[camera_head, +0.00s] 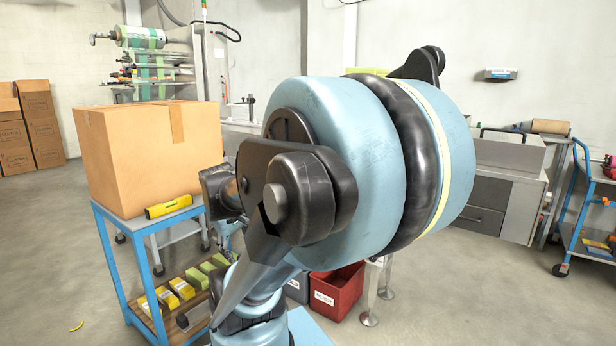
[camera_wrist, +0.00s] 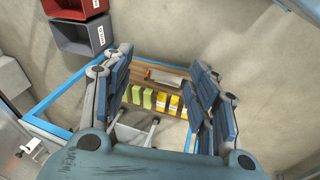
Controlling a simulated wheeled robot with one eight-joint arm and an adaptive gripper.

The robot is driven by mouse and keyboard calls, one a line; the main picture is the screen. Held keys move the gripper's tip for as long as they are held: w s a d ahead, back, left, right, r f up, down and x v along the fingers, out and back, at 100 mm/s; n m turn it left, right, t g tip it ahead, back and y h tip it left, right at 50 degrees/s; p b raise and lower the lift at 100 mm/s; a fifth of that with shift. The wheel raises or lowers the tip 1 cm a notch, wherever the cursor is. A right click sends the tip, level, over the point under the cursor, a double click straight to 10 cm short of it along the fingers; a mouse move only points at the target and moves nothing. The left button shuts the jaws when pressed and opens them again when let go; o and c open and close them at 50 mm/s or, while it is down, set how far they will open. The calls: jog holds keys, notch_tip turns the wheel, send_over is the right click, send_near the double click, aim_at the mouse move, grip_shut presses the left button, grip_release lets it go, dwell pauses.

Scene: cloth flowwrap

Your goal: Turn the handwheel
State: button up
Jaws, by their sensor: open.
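I cannot make out a handwheel for certain in either view. My arm covers the middle of the head view and hides what is behind it. In the wrist view my gripper (camera_wrist: 162,88) is open, its two blue padded fingers apart with nothing held between them. Beyond the fingers lies the wooden lower shelf (camera_wrist: 135,76) of a blue-framed cart, with yellow boxes (camera_wrist: 174,104) and green boxes (camera_wrist: 148,98) on it. A machine with green-banded rollers (camera_head: 140,37) stands at the back left of the head view, with a handle-like part at its left end.
The blue cart (camera_head: 118,268) carries a big cardboard box (camera_head: 150,150) and a yellow level (camera_head: 168,206). A red bin (camera_head: 338,292) stands on the floor, right of my arm's lower part. A grey cabinet (camera_head: 500,185) and blue trolley (camera_head: 572,215) are at right. Floor at left is mostly clear.

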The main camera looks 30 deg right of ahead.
jog(key=w+d+r+n+t+h, duration=0.1)
jog(key=w+d+r+n+h, duration=0.1)
jog(key=w+d+n+h, duration=0.45)
jog(key=w+d+r+n+t+h, duration=0.15)
jog(key=w+d+n, duration=0.25)
jog(key=w+d, duration=0.65)
jog(key=w+d+r+n+h, duration=0.3)
jog(key=w+d+n, duration=0.2)
jog(key=w+d, duration=0.35)
jog(key=w+d+n+h, duration=0.1)
jog(key=w+d+n, duration=0.1)
jog(key=d, duration=0.5)
jog(key=w+d+f+n+t+h, duration=0.1)
jog(key=w+d+n, duration=0.2)
jog(key=w+d, duration=0.2)
jog(key=w+d+f+n+h, duration=0.1)
jog(key=w+d, duration=0.3)
jog(key=d, duration=0.5)
jog(key=shift+d+n, duration=0.3)
jog(key=shift+n, duration=0.35)
jog(key=shift+c, duration=0.3)
jog(key=shift+t, duration=0.25)
jog(key=c, duration=1)
